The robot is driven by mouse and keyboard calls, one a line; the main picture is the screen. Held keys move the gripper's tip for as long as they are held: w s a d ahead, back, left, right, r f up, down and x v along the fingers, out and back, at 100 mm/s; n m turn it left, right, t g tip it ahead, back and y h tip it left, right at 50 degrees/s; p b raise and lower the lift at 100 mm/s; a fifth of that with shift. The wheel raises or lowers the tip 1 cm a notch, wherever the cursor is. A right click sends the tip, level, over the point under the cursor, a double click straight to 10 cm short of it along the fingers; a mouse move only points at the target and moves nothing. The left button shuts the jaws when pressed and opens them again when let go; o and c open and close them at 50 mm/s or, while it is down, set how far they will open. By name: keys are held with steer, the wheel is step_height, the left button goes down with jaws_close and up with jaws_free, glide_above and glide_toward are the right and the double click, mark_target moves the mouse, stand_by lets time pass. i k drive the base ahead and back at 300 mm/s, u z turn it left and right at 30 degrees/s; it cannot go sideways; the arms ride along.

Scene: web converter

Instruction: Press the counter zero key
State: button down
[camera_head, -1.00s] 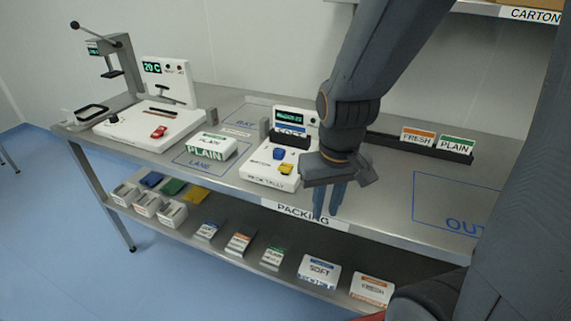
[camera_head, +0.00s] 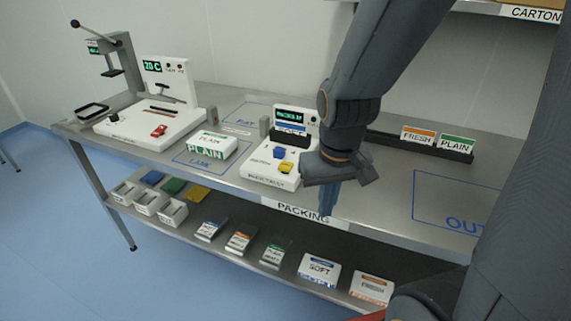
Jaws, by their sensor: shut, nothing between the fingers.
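A white tally unit (camera_head: 258,177) with lettering on its front edge stands on the bench, left of my gripper. It has a blue key (camera_head: 279,152) and a yellow key (camera_head: 286,167) on its top, and a lit green display (camera_head: 289,115) on its upright back. I cannot read which key is the counter zero key. My gripper (camera_head: 327,213) is shut and empty, fingers pointing down, in front of the bench edge and to the right of the yellow key. It appears apart from both keys.
A white pack marked PLAIN (camera_head: 212,146) lies left of the unit. Farther left stands a white sealer (camera_head: 150,125) with a red key. A dark rack (camera_head: 420,146) holds FRESH and PLAIN packs at right. The lower shelf (camera_head: 225,239) carries several packs and bins.

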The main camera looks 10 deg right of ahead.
mark_target(286, 167)
steer(key=z, duration=1.95)
steer(key=k, duration=1.15)
steer(key=u, duration=1.25)
steer(key=i, duration=0.5)
steer(key=u, duration=0.1)
